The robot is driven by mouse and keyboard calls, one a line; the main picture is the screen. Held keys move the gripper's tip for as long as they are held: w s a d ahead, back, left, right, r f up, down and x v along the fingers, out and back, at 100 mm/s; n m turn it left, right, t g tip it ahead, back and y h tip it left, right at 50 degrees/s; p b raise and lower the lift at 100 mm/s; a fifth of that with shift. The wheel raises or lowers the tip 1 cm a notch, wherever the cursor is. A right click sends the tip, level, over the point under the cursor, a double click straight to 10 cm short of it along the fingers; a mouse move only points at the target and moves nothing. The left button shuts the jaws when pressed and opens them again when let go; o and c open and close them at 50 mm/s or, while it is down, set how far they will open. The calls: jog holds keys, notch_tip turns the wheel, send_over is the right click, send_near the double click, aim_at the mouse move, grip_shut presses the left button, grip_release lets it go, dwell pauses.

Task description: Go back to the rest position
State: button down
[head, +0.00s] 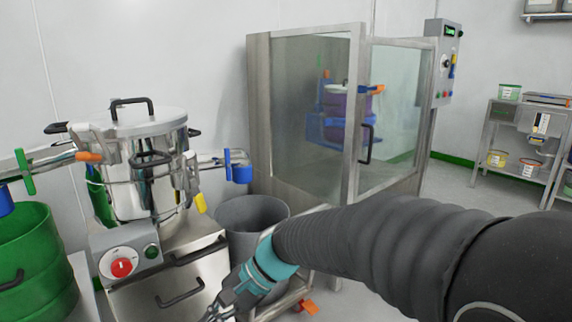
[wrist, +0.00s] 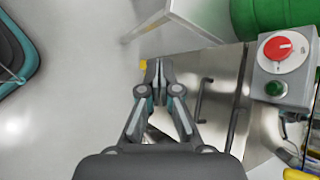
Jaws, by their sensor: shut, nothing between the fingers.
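My gripper (head: 222,311) shows at the bottom of the head view, at the end of my dark sleeved arm with a teal band. In the wrist view my gripper (wrist: 158,66) points away from the camera, with its fingertips together and nothing between them. It is in front of the steel cabinet (head: 170,292) under the lidded steel vessel (head: 146,180). The cabinet's steel front with its dark handles also shows in the wrist view (wrist: 222,80), beside the fingers. I cannot tell how far the fingertips are from it.
A control box with a red knob (head: 122,267) and green button sits on the cabinet. A green drum (head: 35,262) stands left, a grey bin (head: 250,215) right of the vessel. Behind is a glazed enclosure (head: 310,110); a steel bench (head: 515,125) stands far right. Open floor lies between them.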

jog(key=s+d+r+n+t+h, duration=0.1)
jog(key=s+d+t+h, duration=0.1)
jog(key=d, duration=0.8)
jog(key=s+d+r+n+t+h, duration=0.1)
jog(key=s+d+n+t+h, duration=0.1)
jog(key=d, duration=0.8)
jog(key=s+d+r+n+t+h, duration=0.1)
jog(key=s+d+t+h, duration=0.3)
jog(key=d, duration=0.5)
jog(key=shift+s+d+r+n+h+p, duration=0.2)
jog(key=shift+s+d+n+h+p, duration=0.25)
jog(key=shift+s, duration=0.75)
